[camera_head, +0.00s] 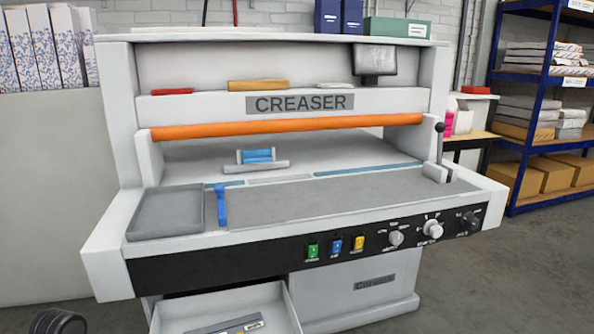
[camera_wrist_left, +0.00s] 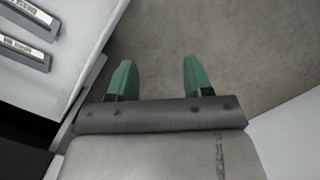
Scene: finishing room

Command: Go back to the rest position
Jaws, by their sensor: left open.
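My left gripper (camera_wrist_left: 157,76) shows in the left wrist view with its two green fingers spread apart and nothing between them. Bare grey floor lies beneath the fingers. Neither gripper can be made out in the head view, and my right gripper is in neither view. The creaser machine (camera_head: 290,200) stands ahead, with an orange bar (camera_head: 285,127) across its front and a flat grey bed.
An open white drawer (camera_head: 285,305) juts out below the control panel with labelled items inside. In the left wrist view, labelled dark bars (camera_wrist_left: 25,52) lie left of the fingers. A blue shelf rack (camera_head: 540,110) stands right. Floor (camera_head: 500,285) is clear at right.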

